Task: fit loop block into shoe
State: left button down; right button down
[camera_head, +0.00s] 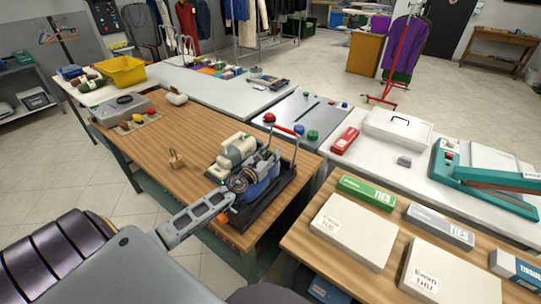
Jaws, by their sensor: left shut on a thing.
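A small wooden block with a loop on top (176,161) stands upright on the brown wooden table, left of a cream and blue machine. My left gripper (231,196) reaches in from the lower left, its tip overlapping the front of the machine in the picture. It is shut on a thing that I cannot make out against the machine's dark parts. I cannot pick out the shoe with certainty. My right gripper is not in view.
The cream machine (238,148) with a red handle stands on a black base. Left of it the wooden table (145,185) is mostly clear. A grey box with coloured knobs (122,108) sits at the far end. Flat boxes (354,229) lie on the near right table.

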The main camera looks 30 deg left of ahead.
pick_arm(q)
jog(key=shift+f+b, duration=0.3)
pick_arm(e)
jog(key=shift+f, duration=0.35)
pick_arm(q)
jog(key=c, duration=1.1)
grip_release()
jog(key=shift+o, duration=0.7)
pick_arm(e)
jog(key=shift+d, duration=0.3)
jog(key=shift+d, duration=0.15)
pick_arm(q)
jog(key=shift+r, duration=0.15)
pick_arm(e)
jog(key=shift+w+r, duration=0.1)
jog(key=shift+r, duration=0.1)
